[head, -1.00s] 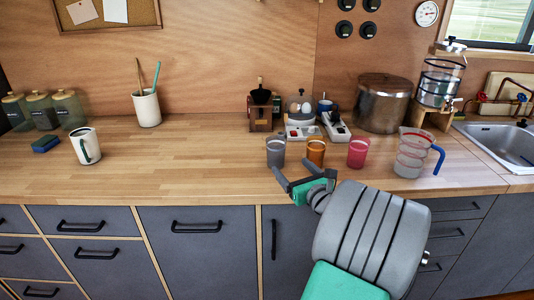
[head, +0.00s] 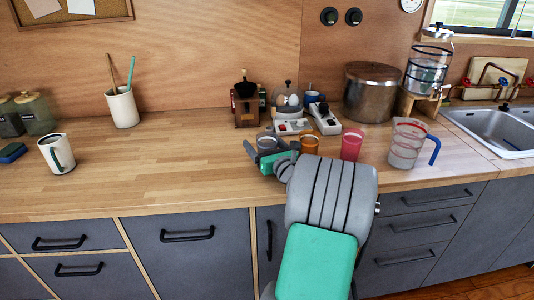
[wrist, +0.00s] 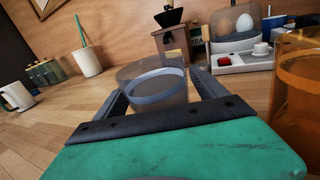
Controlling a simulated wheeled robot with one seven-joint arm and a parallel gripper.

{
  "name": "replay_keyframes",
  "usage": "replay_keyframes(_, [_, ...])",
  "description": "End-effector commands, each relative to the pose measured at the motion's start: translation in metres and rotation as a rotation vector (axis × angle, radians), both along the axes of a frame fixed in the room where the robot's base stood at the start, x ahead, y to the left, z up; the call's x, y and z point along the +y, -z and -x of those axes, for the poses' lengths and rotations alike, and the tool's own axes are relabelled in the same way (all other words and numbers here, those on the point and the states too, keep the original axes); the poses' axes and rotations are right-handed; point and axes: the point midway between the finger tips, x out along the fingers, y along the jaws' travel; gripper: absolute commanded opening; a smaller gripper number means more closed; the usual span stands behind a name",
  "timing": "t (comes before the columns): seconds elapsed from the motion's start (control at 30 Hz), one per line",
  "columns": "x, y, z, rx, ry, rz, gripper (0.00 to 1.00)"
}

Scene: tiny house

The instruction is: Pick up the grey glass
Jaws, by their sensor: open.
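The grey glass (head: 267,141) stands upright on the wooden counter, leftmost of three coloured glasses. In the head view my gripper (head: 266,150) is at the glass and hides its lower part. In the wrist view the translucent grey glass (wrist: 160,84) stands between the two spread fingers of my gripper (wrist: 155,88), one finger on each side. The fingers are open, and I cannot tell whether either touches the glass. The green gripper body hides the base of the glass in the wrist view.
An orange glass (head: 313,149) stands close on the right, and a pink glass (head: 352,141) beyond it. A measuring jug (head: 406,145) is farther right. A coffee grinder (head: 246,104) and an egg cooker (head: 288,103) stand behind.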

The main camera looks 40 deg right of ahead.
Motion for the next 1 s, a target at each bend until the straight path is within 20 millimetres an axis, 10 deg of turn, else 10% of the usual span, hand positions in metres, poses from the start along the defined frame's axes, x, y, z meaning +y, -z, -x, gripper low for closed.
replay_keyframes(1.0, [0.0008, -0.0001, 0.0003, 0.000, -0.001, 0.001, 0.09])
